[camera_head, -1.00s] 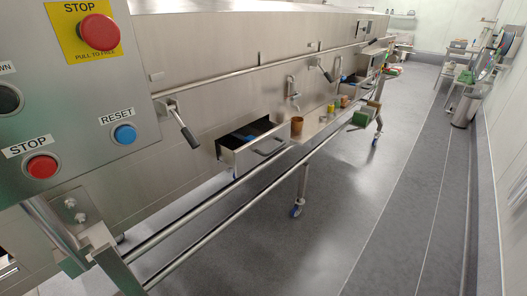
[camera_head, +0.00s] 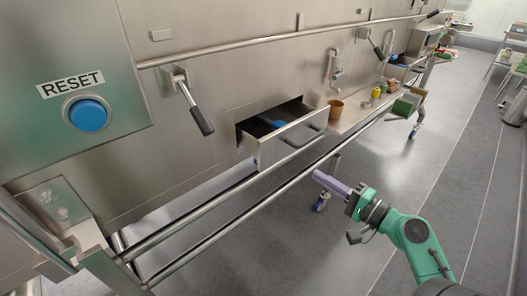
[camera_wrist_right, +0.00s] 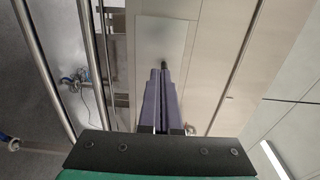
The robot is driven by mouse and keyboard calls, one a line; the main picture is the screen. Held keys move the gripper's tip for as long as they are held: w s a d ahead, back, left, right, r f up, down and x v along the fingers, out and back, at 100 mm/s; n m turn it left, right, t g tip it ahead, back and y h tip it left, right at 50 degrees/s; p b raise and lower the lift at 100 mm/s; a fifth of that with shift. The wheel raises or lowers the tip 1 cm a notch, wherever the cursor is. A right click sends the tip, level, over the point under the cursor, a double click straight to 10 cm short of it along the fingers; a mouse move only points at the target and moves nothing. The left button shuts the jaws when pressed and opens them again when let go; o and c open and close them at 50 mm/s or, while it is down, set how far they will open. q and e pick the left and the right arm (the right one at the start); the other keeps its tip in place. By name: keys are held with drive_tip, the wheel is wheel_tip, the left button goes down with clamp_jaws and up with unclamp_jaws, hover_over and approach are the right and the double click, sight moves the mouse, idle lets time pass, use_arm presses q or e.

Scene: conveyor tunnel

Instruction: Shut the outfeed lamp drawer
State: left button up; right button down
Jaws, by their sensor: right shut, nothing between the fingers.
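A steel drawer (camera_head: 290,144) stands open in the machine's side in the head view. It has a bar handle (camera_head: 305,138) on its front and something blue inside. A farther drawer (camera_head: 398,70) also stands open, with blue in it. No label shows which is the outfeed lamp drawer. My right gripper (camera_head: 318,174) is shut and empty, below and right of the near drawer's front in the picture, apart from it. Its closed purple fingers (camera_wrist_right: 158,95) also show in the right wrist view, pointing ahead. My left gripper is not in view.
Two long rails (camera_head: 235,212) run in front of the machine below the near drawer. A lever (camera_head: 196,107) hangs to its left. A shelf past the drawer holds a brown cup (camera_head: 336,110) and small items. The grey aisle floor (camera_head: 440,150) is clear.

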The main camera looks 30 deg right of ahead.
sight(277, 149)
drive_tip(key=p+x, duration=0.2)
drive_tip(key=x, duration=0.2)
drive_tip(key=p+x, duration=0.1)
drive_tip(key=x, duration=0.3)
drive_tip(key=p+x, duration=0.2)
drive_tip(key=x, duration=0.2)
drive_tip(key=shift+w+r+p, duration=0.1)
drive_tip(key=shift+r+p, duration=0.15)
drive_tip(key=shift+p, duration=0.05)
drive_tip(key=shift+w+a+f, duration=0.15)
drive_tip(key=shift+w+f, duration=0.1)
drive_tip(key=shift+w, duration=0.2)
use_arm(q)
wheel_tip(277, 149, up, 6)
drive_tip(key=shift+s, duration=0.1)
use_arm(e)
drive_tip(key=x, duration=0.7)
drive_tip(key=shift+w+r, duration=0.15)
drive_tip(key=shift+w, duration=0.15)
drive_tip(key=x, duration=0.2)
drive_tip(key=shift+w+a, duration=0.15)
drive_tip(key=shift+w, duration=0.1)
drive_tip(key=shift+r, duration=0.15)
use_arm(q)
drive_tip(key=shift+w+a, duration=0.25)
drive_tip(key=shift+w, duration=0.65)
